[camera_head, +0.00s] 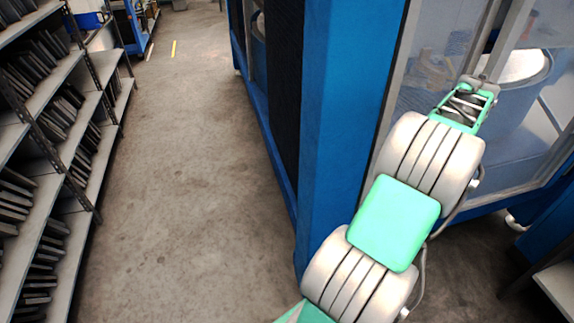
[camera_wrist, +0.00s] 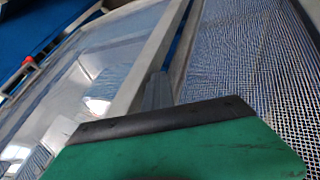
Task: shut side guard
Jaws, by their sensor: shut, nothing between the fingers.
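The side guard is a clear panel in a grey frame (camera_head: 513,38) on the blue machine, at the upper right of the head view. In the wrist view its grey frame bar (camera_wrist: 152,58) runs diagonally, with the clear panel (camera_wrist: 75,85) on its left. A narrow dark strip lies between this bar and the neighbouring frame. My gripper (camera_wrist: 157,92) is shut and empty, its grey fingertips close beside the bar. I cannot tell whether they touch it.
A mesh panel (camera_wrist: 245,60) lies right of the bar in the wrist view. The machine's blue corner post (camera_head: 345,110) stands left of my arm. Shelves of dark dies (camera_head: 50,150) line the left side. The concrete aisle (camera_head: 190,150) between is clear.

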